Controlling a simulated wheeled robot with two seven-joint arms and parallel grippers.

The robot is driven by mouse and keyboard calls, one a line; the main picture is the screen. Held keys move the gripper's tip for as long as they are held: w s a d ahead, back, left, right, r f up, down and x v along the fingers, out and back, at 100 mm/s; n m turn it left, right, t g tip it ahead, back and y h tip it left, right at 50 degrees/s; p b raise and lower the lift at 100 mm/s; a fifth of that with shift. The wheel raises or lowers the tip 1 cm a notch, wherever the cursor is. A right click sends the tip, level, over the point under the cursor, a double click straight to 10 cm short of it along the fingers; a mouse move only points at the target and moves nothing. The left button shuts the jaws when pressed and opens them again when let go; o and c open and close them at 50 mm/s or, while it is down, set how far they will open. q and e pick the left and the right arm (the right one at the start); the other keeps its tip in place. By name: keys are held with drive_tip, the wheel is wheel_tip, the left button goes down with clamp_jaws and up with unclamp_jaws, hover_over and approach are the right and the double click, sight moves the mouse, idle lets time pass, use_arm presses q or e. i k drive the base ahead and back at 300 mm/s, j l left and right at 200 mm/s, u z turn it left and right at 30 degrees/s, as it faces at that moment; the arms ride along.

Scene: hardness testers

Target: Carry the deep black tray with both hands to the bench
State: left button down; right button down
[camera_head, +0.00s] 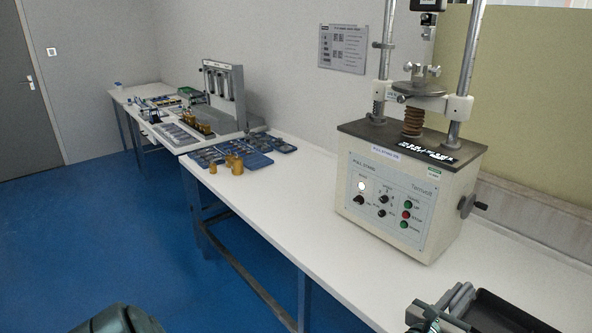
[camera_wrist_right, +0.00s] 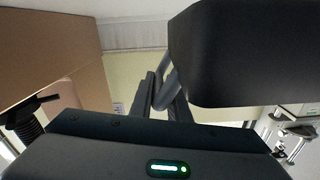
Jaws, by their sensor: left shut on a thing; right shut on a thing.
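The deep black tray (camera_head: 500,316) shows only in part at the bottom right of the head view, cut off by the frame edge. My left gripper (camera_head: 452,304) is shut on its left end, by a grey handle. The white bench (camera_head: 285,205) runs along the wall; the tray shows against its near right part, and I cannot tell whether it touches the top. In the right wrist view the tray (camera_wrist_right: 240,55) is a dark block at upper right with a grey handle. My right gripper (camera_wrist_right: 168,92) is shut on that handle.
A pull tester (camera_head: 400,195) stands on the bench behind the tray. Brass weights (camera_head: 233,164) and blue trays (camera_head: 248,147) lie farther left on the bench. A second table (camera_head: 150,118) stands beyond. The bench front between weights and tester is clear.

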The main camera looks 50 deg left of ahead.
sight(260, 196)
drive_tip(key=i+j, duration=0.1)
drive_tip(key=j, duration=5.05)
